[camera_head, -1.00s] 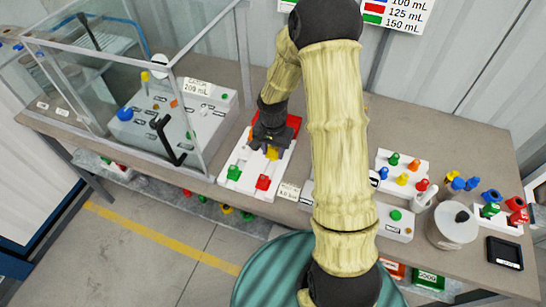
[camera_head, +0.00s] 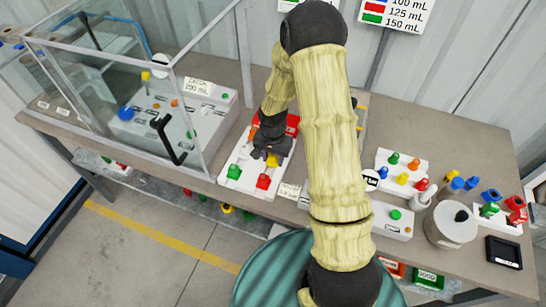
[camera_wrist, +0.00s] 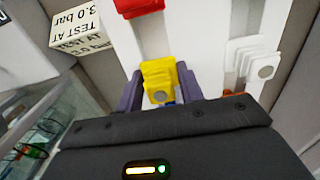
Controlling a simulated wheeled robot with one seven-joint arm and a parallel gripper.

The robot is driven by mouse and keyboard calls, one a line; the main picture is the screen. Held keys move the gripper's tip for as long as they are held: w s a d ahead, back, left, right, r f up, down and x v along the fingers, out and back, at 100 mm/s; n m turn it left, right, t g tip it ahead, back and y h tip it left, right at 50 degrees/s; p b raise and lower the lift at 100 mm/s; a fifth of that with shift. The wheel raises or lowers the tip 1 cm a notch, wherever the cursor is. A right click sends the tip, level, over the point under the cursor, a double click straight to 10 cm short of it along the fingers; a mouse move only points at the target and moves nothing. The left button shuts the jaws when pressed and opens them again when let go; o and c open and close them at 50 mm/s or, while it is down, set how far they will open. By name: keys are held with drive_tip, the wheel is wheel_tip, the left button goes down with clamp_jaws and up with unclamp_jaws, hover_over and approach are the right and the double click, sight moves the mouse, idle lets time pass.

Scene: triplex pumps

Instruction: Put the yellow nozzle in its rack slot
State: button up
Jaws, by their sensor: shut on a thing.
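The yellow nozzle (camera_head: 272,161) is at the tip of my gripper (camera_head: 266,148), over the white board (camera_head: 240,160) left of centre. In the wrist view, the yellow nozzle (camera_wrist: 158,78) sits between the two purple fingers of my gripper (camera_wrist: 160,92), which are shut on it. Its lower end is mostly hidden, so I cannot tell whether it touches the board. A green block (camera_head: 234,172) and a red block (camera_head: 263,181) are on the board's near part. A red part (camera_head: 292,124) shows at its far end.
A glass enclosure (camera_head: 120,90) with a dark handle stands close on the left. Right of my arm are a white panel with coloured knobs (camera_head: 402,172), a round white container (camera_head: 452,224) and a stand with coloured parts (camera_head: 500,210). A "TEST AT 3.0 bar" block (camera_wrist: 80,28) stands beside the board.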

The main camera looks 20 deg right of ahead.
drive_tip(key=shift+s+f+b, duration=0.3)
drive_tip(key=shift+s+f, duration=0.1)
drive_tip(key=shift+f, duration=0.15)
drive_tip(key=o, duration=1.1)
drive_tip(key=shift+f, duration=0.1)
drive_tip(key=shift+c, duration=0.2)
drive_tip(key=shift+d, duration=0.1)
drive_tip(key=shift+w+r+p, duration=0.2)
drive_tip(key=shift+r+p, duration=0.25)
drive_tip(key=shift+r, duration=0.25)
wheel_tip(320, 180, up, 12)
drive_tip(key=b, duration=0.1)
drive_tip(key=shift+w+b, duration=0.2)
drive_tip(key=shift+b, duration=0.1)
drive_tip(key=shift+s+r, duration=0.1)
drive_tip(key=shift+r, duration=0.05)
